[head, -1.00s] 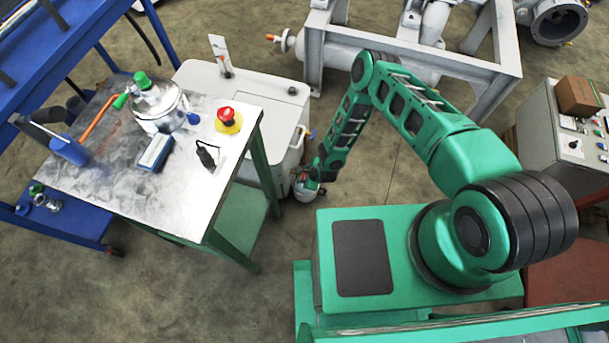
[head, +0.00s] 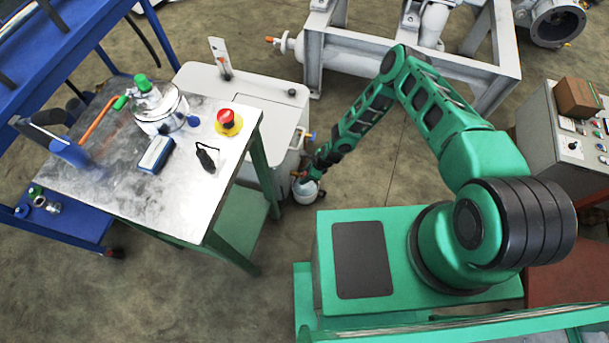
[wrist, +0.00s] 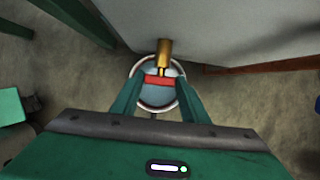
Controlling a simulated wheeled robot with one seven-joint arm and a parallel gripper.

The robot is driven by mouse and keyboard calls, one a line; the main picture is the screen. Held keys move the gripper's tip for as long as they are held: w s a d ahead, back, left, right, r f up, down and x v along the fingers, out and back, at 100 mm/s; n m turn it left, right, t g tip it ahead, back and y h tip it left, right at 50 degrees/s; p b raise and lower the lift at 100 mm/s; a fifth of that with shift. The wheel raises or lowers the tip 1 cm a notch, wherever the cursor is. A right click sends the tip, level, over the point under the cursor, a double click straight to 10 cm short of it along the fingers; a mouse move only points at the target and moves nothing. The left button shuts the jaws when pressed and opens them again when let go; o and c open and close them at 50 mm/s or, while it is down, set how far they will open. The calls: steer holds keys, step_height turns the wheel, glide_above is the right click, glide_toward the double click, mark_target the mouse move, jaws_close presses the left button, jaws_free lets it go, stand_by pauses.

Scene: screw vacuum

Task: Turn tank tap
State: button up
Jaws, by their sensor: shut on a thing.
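The white tank (head: 258,118) stands on the floor behind the metal table. Its brass tap (wrist: 164,52) sticks out from the tank wall in the wrist view. A red tap handle (wrist: 159,81) lies crosswise to the brass part. My gripper (wrist: 159,90) is shut on the red handle, with one green finger at each end of it. In the head view my gripper (head: 308,176) is low beside the tank's right side, and the handle is hard to make out there. A round pale-rimmed container (head: 305,193) stands on the floor under the tap; its rim shows around the fingers.
The metal table (head: 100,192) carries a clear vessel (head: 160,107), a red button on a yellow base (head: 228,122), a blue device (head: 156,154) and a black tool (head: 207,155). A blue-and-yellow fitting (head: 310,135) juts from the tank near my forearm. A grey frame (head: 410,55) stands behind.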

steer(key=shift+w+d, duration=0.2)
steer(key=shift+w, duration=0.2)
steer(key=o, duration=0.9)
steer(key=shift+o, duration=0.8)
steer(key=shift+s+a, duration=0.1)
steer(key=shift+s, duration=0.05)
steer(key=v, duration=1)
steer(key=shift+r, duration=0.35)
